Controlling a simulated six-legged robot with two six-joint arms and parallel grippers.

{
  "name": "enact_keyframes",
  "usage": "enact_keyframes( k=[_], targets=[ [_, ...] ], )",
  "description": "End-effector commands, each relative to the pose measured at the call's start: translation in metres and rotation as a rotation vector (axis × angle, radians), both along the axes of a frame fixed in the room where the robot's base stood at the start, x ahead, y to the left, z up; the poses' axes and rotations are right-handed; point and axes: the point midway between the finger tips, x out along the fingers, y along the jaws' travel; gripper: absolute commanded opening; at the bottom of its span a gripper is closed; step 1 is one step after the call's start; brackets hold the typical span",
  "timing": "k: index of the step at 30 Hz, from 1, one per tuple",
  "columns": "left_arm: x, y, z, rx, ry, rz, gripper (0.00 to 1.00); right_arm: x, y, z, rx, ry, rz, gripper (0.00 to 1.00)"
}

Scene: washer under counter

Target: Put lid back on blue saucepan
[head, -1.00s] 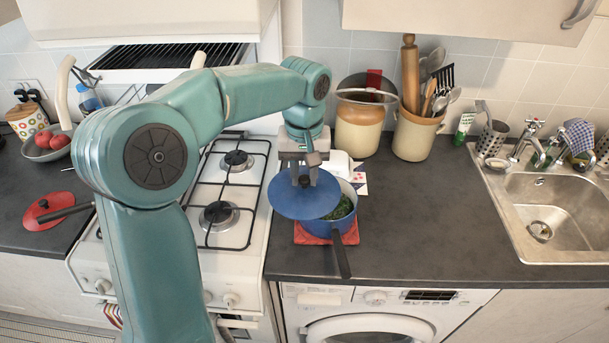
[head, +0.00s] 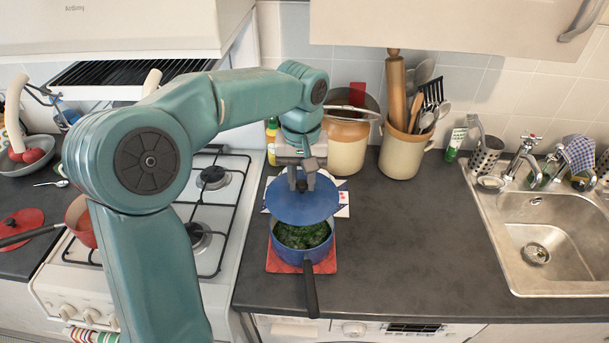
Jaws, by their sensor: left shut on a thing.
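The blue saucepan (head: 306,256) stands on a red mat (head: 274,262) on the dark counter, its black handle (head: 311,290) pointing to the front. Green food (head: 302,236) shows inside it. My left gripper (head: 301,184) is shut on the knob of the blue lid (head: 303,208). The lid is over the back part of the saucepan and leaves the front part of the opening uncovered. I cannot tell whether the lid touches the rim. The knob is mostly hidden by the fingers. My right gripper is not in view.
A utensil crock (head: 402,153) and a lidded jar (head: 346,150) stand behind the saucepan. The white stove (head: 160,262) with a red pan (head: 82,222) is at left. The sink (head: 567,232) is at right. The counter between saucepan and sink is clear.

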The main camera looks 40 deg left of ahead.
Motion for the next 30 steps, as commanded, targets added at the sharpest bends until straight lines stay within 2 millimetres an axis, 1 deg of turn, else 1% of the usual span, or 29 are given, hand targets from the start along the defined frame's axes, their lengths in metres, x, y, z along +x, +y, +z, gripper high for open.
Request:
enact_keyframes(
  k=[1,10,15,20,30],
  targets=[
    [-0.001,0.000,-0.006,0.000,0.000,0.001,0.00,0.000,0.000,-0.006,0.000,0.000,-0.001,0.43],
    [0.000,0.000,-0.037,0.000,0.000,0.001,0.00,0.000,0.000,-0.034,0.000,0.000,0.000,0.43],
    [0.001,-0.001,-0.053,0.001,-0.001,0.001,0.00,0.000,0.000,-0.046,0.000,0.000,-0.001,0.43],
    [0.003,-0.001,-0.059,0.001,-0.001,0.001,0.00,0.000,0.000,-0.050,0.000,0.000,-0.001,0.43],
    [0.004,-0.001,-0.058,0.001,-0.001,0.000,0.00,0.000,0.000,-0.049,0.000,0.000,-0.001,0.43]
  ],
)
